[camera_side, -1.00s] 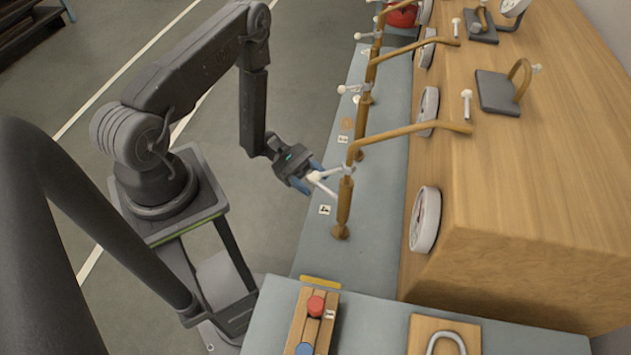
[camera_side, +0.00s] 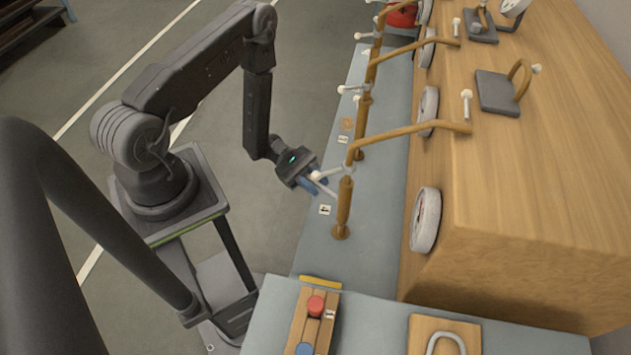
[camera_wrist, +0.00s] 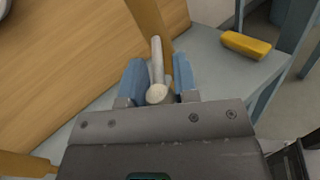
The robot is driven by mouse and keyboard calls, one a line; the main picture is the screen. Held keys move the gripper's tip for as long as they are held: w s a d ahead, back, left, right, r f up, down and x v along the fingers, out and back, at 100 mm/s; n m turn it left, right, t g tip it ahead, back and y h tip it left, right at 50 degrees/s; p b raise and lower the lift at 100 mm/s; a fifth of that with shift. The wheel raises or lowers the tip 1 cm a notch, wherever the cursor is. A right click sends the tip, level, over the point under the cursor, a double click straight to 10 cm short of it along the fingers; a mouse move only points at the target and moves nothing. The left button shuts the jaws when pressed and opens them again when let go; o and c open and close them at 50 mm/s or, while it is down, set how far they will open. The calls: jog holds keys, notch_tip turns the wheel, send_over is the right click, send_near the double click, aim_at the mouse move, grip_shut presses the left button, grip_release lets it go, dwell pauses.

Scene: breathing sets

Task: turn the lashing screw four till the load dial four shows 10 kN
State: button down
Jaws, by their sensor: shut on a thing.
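The nearest lashing screw (camera_side: 343,207) is an upright brass-coloured post on the grey bench, with a long arm at its top running to the wooden block. Its white handle bar (camera_side: 328,187) has a round knob, also seen in the wrist view (camera_wrist: 157,94). My gripper (camera_side: 318,182) is shut on this handle, with the blue fingers on either side of it in the wrist view (camera_wrist: 160,85). The nearest load dial (camera_side: 425,220) is a round white gauge on the block's side. It is seen nearly edge-on, so its reading cannot be told. The label (camera_side: 324,210) is too small to read.
More brass posts with white handles (camera_side: 352,89) and more dials (camera_side: 428,108) stand in a row behind. A wooden strip with a red button (camera_side: 316,306) and a blue one lies in front. A yellow bar (camera_side: 320,282) lies at the bench corner. Floor left of the bench is open.

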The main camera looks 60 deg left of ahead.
jog(key=shift+s+t, duration=0.15)
jog(key=shift+t, duration=0.15)
jog(key=shift+s+d+n+t+y, duration=0.4)
jog(key=shift+s+n+t+y, duration=0.25)
jog(key=shift+n+t, duration=0.5)
jog(key=shift+s+d+n+t+y, duration=0.5)
jog(key=shift+n+t+y, duration=0.3)
jog(key=shift+t, duration=0.6)
jog(key=shift+s+d+n+t+y, duration=0.3)
jog(key=shift+s+n+t+y, duration=0.35)
jog(key=shift+n+t, duration=0.5)
jog(key=c, duration=0.9)
grip_release()
jog(key=shift+a, duration=0.1)
